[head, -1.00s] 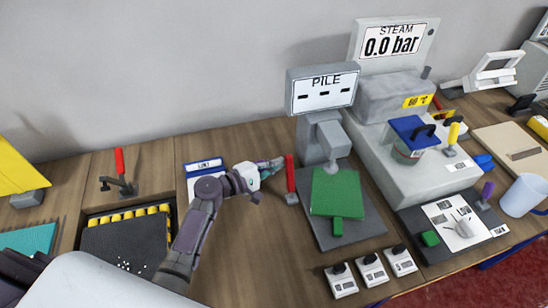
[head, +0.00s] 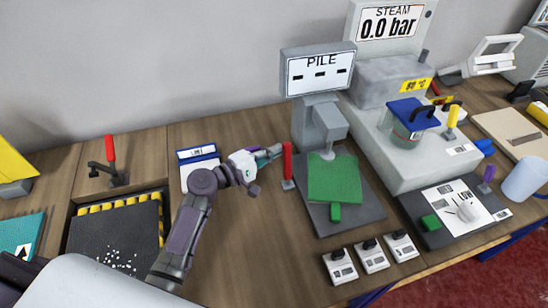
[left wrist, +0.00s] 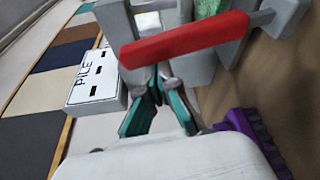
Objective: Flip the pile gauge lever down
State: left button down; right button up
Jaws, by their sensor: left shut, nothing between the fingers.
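The pile gauge (head: 318,118) is a grey stand with a "PILE" display (head: 318,72) showing dashes. A green pad (head: 335,180) lies on its dark base. Its red lever (head: 288,162) stands upright at the base's left side. My left gripper (head: 277,150) is shut and empty, close to the lever's left near its upper part. In the left wrist view the red lever (left wrist: 185,38) crosses just beyond the shut fingertips (left wrist: 157,72); I cannot tell whether they touch. My right gripper is not in view.
A "STEAM" unit (head: 430,150) reading 0.0 bar stands to the right. Several small switch boxes (head: 372,256) sit in front. A blue-topped card (head: 197,155) lies behind my left arm. Another red lever (head: 109,152) stands over a black tray (head: 115,235). Bare wood (head: 255,235) lies left of the gauge.

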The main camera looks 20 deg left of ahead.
pick_arm(q)
jog(key=s+m+b, duration=0.1)
jog(key=s+d+m+b, duration=0.1)
jog(key=shift+s+d+r+t+h+b, duration=0.1)
jog(key=shift+s+d+t+h+b, duration=0.2)
jog(key=shift+t+b, duration=0.1)
jog(key=s+d, duration=0.2)
jog(key=shift+s+b, duration=0.3)
jog(key=shift+b, duration=0.1)
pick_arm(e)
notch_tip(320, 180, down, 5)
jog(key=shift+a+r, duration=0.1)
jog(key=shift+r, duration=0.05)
pick_arm(q)
jog(key=shift+s+d+f, duration=0.1)
jog(key=shift+f, duration=0.1)
jog(key=v, duration=1.2)
jog(key=shift+a+r, duration=0.25)
jog(key=shift+r, duration=0.1)
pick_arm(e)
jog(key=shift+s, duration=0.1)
